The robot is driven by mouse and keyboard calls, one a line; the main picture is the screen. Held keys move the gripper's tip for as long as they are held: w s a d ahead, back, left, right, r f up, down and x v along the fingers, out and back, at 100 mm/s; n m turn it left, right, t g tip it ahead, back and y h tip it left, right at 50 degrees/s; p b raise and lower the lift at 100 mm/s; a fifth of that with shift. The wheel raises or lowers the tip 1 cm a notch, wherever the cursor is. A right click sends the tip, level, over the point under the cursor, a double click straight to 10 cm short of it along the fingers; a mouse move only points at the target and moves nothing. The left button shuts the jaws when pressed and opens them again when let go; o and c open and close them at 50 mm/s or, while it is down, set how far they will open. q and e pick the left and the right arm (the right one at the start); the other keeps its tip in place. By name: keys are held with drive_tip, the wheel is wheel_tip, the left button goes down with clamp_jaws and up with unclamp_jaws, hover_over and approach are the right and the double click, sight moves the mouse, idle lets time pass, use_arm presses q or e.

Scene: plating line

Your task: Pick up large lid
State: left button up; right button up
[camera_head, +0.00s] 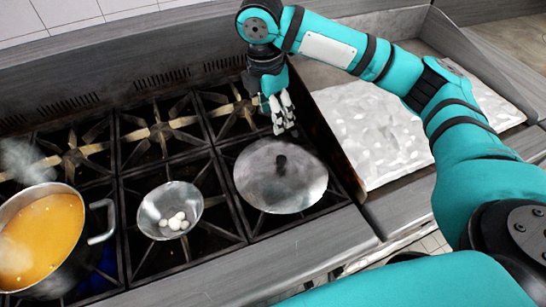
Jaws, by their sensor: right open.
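The large lid (268,186) is a round grey metal disc with a dark knob (281,162) near its centre. It lies on the front right burner of the stove; whether a pan is under it cannot be told. My right gripper (284,128) is open and points down just behind the lid's far edge, a little beyond the knob. Nothing shows between its fingers. My left gripper is not in view.
A steaming pot of orange soup (38,235) stands at the left. A small metal bowl (151,206) with several white eggs sits on the middle front burner. The back burners are bare.

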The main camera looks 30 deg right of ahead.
drive_tip(key=p, duration=0.2)
hover_over(281, 158)
drive_tip(key=f, duration=0.5)
drive_tip(key=a+f, duration=0.1)
drive_tip(key=f, duration=0.1)
drive_tip(key=shift+s+f, duration=0.25)
drive_tip(key=shift+s, duration=0.05)
drive_tip(key=f, duration=0.3)
drive_tip(key=shift+w+d+p, duration=0.2)
drive_tip(key=shift+w+p, duration=0.05)
drive_tip(key=shift+p, duration=0.15)
drive_tip(key=shift+d+f+p, duration=0.1)
drive_tip(key=shift+f+p, duration=0.3)
drive_tip(key=shift+f, duration=0.4)
drive_tip(key=f+p, duration=0.1)
drive_tip(key=f, duration=0.2)
drive_tip(key=shift+s+d+f+p, duration=0.1)
drive_tip(key=shift+d+f+p, duration=0.1)
drive_tip(key=shift+f+p, duration=0.15)
drive_tip(key=shift+f, duration=0.5)
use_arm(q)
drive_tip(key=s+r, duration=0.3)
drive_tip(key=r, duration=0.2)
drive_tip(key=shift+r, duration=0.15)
use_arm(e)
clamp_jaws()
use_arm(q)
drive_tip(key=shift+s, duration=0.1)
use_arm(e)
drive_tip(key=shift+r, duration=0.1)
